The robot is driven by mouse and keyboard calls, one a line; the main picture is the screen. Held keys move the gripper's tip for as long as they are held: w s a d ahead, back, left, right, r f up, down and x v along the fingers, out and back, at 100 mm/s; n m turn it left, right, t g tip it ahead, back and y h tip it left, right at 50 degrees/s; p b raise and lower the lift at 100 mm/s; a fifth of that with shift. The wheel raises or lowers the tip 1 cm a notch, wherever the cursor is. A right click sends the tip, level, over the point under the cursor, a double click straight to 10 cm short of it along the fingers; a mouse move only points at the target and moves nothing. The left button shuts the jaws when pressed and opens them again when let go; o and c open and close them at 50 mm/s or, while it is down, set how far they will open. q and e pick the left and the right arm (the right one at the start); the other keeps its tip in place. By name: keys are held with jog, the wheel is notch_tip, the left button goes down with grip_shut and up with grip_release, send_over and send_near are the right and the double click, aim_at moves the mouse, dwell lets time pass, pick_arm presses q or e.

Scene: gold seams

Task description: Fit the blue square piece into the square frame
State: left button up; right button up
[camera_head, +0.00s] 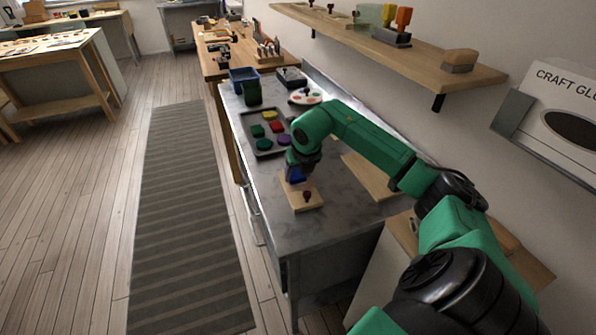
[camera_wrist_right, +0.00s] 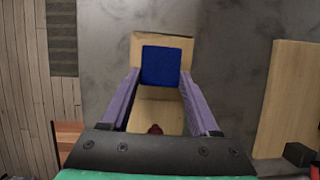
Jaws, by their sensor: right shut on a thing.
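The blue square piece (camera_head: 297,174) is between the fingers of my right gripper (camera_head: 296,172), over the far part of a light wooden board with a dark red knob (camera_head: 306,196). In the right wrist view the piece (camera_wrist_right: 161,66) shows as a flat blue square, with the purple fingertips (camera_wrist_right: 161,76) closed on its two sides. The wooden board, which looks like the square frame (camera_wrist_right: 158,100), lies under it, its rim showing around the far edge. The opening is hidden by the piece, and I cannot tell whether the piece is in it or just above. My left gripper is not in view.
A dark tray (camera_head: 252,126) with several coloured pieces lies behind on the grey worktop (camera_head: 346,212). A blue bin (camera_head: 243,78), a dark green cup (camera_head: 252,93) and a paint palette (camera_head: 305,96) stand farther back. A plain wooden board (camera_wrist_right: 290,100) lies to the right.

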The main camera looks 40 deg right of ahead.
jog(key=shift+s, duration=0.1)
pick_arm(q)
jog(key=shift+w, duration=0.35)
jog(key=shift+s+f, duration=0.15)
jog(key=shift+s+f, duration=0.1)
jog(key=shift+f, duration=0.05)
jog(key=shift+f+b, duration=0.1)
jog(key=shift+b, duration=0.2)
dwell(0.8)
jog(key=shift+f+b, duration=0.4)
pick_arm(e)
jog(key=shift+f, duration=0.4)
jog(key=o, duration=1.5)
jog(key=shift+o, duration=0.2)
